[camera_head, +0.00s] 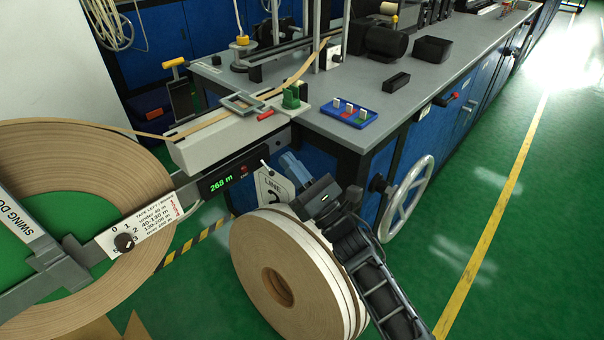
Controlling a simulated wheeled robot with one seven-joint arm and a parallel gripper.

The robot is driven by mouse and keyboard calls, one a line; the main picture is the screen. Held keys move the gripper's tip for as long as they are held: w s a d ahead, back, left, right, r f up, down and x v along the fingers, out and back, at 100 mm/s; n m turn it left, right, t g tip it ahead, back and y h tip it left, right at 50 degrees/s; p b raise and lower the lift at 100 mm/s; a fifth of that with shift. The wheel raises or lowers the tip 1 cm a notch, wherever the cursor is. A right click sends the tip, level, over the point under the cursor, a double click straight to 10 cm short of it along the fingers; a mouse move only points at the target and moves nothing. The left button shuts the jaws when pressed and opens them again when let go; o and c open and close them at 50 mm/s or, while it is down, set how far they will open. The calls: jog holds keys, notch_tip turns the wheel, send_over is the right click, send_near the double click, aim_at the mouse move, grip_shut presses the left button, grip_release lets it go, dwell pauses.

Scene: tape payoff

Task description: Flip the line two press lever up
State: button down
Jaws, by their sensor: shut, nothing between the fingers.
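A white plate lettered "LINE" with a partly hidden large numeral (270,188) hangs below the front of the tape guide block. A small pale-tipped stick (265,163) shows at its top edge; I cannot tell whether this is the press lever. My gripper (289,162) is shut and empty, its blue-grey fingers pointing up and left just right of the plate. My dark arm covers part of the plate's right side. I cannot tell whether the fingertips touch anything. A short red bar (265,115) and a green clamp (292,97) sit on the guide block, above my gripper.
A large tape reel (85,150) fills the left, with a counter display (222,182) beside it. Upright tape rolls (275,250) stand under my arm. A blue tray (342,113) lies on the bench (440,85). A handwheel (408,198) juts right. Green floor at right is clear.

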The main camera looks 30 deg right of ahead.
aim_at(266, 117)
jog(key=shift+w+a+r+p, duration=0.35)
jog(key=shift+w+r, duration=0.3)
jog(key=shift+r, duration=0.4)
jog(key=shift+w+a+r+p, duration=0.1)
jog(key=shift+w+r+p, duration=0.45)
jog(key=shift+r, duration=0.45)
jog(key=shift+w+a+r+p, duration=0.3)
jog(key=shift+w+r, duration=0.45)
jog(key=shift+r, duration=0.3)
jog(key=shift+r, duration=0.15)
jog(key=shift+s+d+r+g+p, duration=0.1)
jog(key=shift+r+g+p, duration=0.2)
jog(key=shift+p, duration=0.55)
